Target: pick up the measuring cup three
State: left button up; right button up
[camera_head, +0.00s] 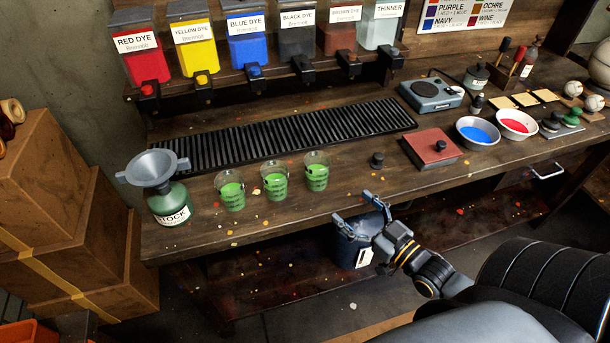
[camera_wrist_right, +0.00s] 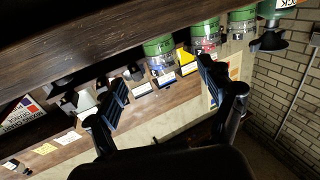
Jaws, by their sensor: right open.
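Three clear measuring cups with green contents stand in a row near the bench's front edge: the left one (camera_head: 230,192), the middle one (camera_head: 275,184) and the right one (camera_head: 316,172). My right gripper (camera_head: 354,208) is open and empty, in front of the bench edge, right of and nearer than the right cup. In the upside-down right wrist view, that cup (camera_wrist_right: 161,62) appears between the open fingers (camera_wrist_right: 163,75), still apart from them. My left gripper is not in view.
A green stock bottle with a funnel (camera_head: 171,208) stands left of the cups. A black grate (camera_head: 270,134) lies behind them. A blue bucket (camera_head: 347,254) is below the bench.

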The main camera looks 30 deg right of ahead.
aim_at(325, 178)
jog(key=w, duration=0.7)
jog(key=shift+a+r+p, duration=0.1)
jog(key=shift+a+p, duration=0.3)
jog(key=shift+w+a, duration=0.1)
jog(key=shift+w, duration=0.2)
jog(key=w, duration=0.1)
jog(key=w+p, duration=0.1)
jog(key=w, duration=0.1)
jog(key=w+r, duration=0.1)
jog(key=shift+w+a, duration=0.3)
jog(key=shift+w, duration=0.05)
jog(key=shift+w+f, duration=0.15)
jog(key=shift+w, duration=0.15)
jog(key=shift+s, duration=0.1)
jog(key=shift+c, duration=0.4)
jog(key=c, duration=1.3)
jog(key=shift+o, duration=0.2)
jog(key=shift+r, duration=0.25)
